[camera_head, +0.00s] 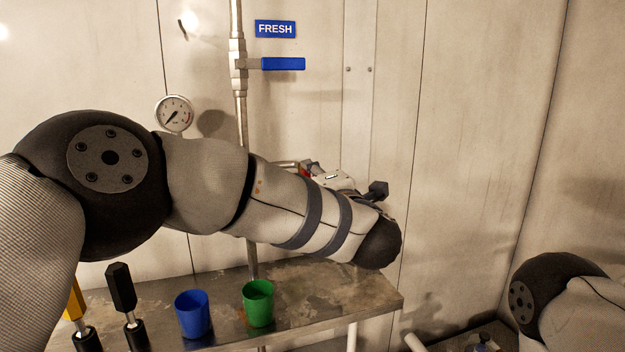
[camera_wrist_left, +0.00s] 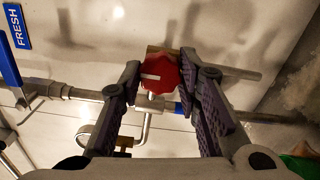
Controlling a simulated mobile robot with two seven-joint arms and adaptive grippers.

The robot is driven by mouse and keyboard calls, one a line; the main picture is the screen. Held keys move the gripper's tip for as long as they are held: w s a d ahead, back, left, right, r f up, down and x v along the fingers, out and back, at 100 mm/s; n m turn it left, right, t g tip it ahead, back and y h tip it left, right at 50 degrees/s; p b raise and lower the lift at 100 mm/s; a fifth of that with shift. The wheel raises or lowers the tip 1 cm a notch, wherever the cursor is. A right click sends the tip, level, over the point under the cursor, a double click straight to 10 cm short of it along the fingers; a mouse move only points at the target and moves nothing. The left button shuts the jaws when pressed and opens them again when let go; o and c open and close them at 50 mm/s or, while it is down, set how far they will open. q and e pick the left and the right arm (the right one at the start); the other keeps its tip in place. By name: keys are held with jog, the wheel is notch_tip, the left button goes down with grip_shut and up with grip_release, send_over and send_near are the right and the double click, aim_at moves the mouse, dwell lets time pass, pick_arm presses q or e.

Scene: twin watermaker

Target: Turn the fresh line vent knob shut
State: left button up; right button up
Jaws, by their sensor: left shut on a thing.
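The red vent knob (camera_wrist_left: 160,72) has a white mark on its face and sits on a brass-coloured fitting on the fresh line pipe (camera_wrist_left: 75,91). In the left wrist view my left gripper (camera_wrist_left: 161,62) has its fingers on either side of the knob and is shut on it. In the head view my left forearm hides most of the gripper and the knob. The fresh line pipe (camera_head: 241,110) runs up the wall there, beside the blue FRESH label (camera_head: 275,29). My right gripper cannot be made out; only part of the right arm shows at the lower right.
A blue lever handle (camera_head: 284,64) sits on the pipe below the label. A gauge (camera_head: 174,114) is to its left. A curved metal spout (camera_wrist_left: 145,130) hangs by the knob. A blue cup (camera_head: 193,314) and a green cup (camera_head: 258,303) stand on the metal bench (camera_head: 365,290).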

pick_arm(q)
jog(key=shift+f, duration=0.1)
jog(key=o, duration=1.1)
jog(key=shift+a, duration=0.1)
jog(key=shift+o, duration=0.2)
jog(key=v, duration=1.2)
